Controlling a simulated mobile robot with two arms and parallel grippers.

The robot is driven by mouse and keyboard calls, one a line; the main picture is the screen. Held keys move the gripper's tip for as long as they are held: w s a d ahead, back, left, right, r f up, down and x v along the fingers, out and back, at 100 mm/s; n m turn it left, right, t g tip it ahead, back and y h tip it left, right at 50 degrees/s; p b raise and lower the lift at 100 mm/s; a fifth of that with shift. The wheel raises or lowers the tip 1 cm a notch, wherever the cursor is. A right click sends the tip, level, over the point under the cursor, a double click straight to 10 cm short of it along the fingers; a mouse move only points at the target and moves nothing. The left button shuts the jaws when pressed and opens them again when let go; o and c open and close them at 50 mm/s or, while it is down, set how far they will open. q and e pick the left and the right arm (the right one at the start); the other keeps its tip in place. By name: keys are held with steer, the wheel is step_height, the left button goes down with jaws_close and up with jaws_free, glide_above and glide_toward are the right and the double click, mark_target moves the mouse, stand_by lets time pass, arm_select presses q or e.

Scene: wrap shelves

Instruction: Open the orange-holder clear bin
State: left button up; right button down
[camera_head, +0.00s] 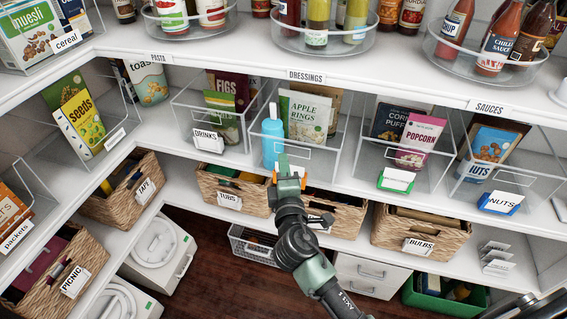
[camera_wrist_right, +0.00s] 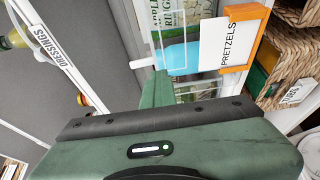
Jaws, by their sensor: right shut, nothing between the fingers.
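The clear bin (camera_head: 336,150) with the orange holder stands on the middle shelf, in line with its neighbours. It holds an Apple Rings pouch (camera_head: 304,116) and a light blue bottle (camera_head: 272,138). Its orange holder (camera_wrist_right: 237,68) carries a PRETZELS card in the right wrist view; in the head view my gripper mostly hides it. My right gripper (camera_head: 284,160) is shut and empty, right at the bin's front. In the wrist view its fingers (camera_wrist_right: 157,90) are close to the bottle and beside the holder; I cannot tell whether they touch. My left gripper is not in view.
Similar clear bins stand either side, one with a green holder (camera_head: 396,180) and one with a blue holder (camera_head: 500,202). The upper shelf edge (camera_head: 300,75) overhangs the bins.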

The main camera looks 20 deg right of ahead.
steer(key=c, duration=2.1)
jaws_free()
steer(key=o, duration=0.7)
steer(key=shift+o, duration=0.2)
steer(key=b+v, duration=0.2)
steer(key=v, duration=0.5)
steer(key=shift+s, duration=0.4)
